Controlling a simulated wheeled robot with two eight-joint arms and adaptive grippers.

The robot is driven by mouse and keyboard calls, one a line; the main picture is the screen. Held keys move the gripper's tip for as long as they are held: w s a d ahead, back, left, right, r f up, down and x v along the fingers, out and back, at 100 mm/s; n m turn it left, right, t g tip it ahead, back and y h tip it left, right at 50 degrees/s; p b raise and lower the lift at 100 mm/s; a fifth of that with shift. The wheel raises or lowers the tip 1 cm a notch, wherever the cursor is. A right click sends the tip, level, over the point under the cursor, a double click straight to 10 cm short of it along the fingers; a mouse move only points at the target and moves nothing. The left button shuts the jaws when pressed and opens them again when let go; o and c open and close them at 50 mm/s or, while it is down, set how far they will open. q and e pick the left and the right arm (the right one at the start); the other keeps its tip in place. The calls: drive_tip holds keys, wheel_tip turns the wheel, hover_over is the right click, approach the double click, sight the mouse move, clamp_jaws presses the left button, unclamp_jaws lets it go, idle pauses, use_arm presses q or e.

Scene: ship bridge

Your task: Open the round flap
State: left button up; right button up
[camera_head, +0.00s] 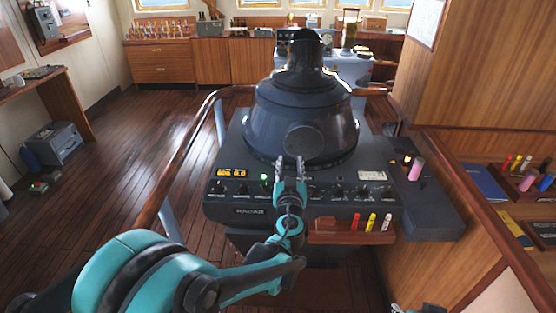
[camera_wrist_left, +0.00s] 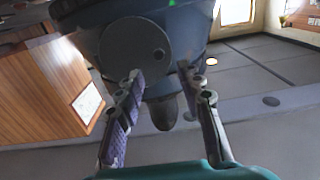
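The round flap (camera_head: 304,141) is a dark grey disc on the front of the black radar housing (camera_head: 270,112). It looks shut and lies flat against the housing. In the left wrist view the flap (camera_wrist_left: 134,48) has a small dark hole near its right edge. My left gripper (camera_head: 290,164) is just below the flap, above the radar panel. In the left wrist view its two fingers (camera_wrist_left: 162,78) are apart with nothing held, the left fingertip close under the flap's lower edge; I cannot tell whether they touch. Only a small piece of what seems my right arm shows at the bottom edge.
The radar panel (camera_head: 244,188) has knobs and a lit display below the flap. A wooden holder (camera_head: 338,234) with colored markers juts from its front. A pink cylinder (camera_head: 416,170) stands at the right. A wooden rail (camera_head: 176,165) runs along the left.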

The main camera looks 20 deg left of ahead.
sight(291, 147)
use_arm(q)
drive_tip(key=b+x, duration=0.1)
drive_tip(key=x, duration=0.7)
drive_tip(key=shift+f+b, duration=0.15)
drive_tip(key=shift+b, duration=0.2)
drive_tip(key=shift+d, duration=0.1)
clamp_jaws()
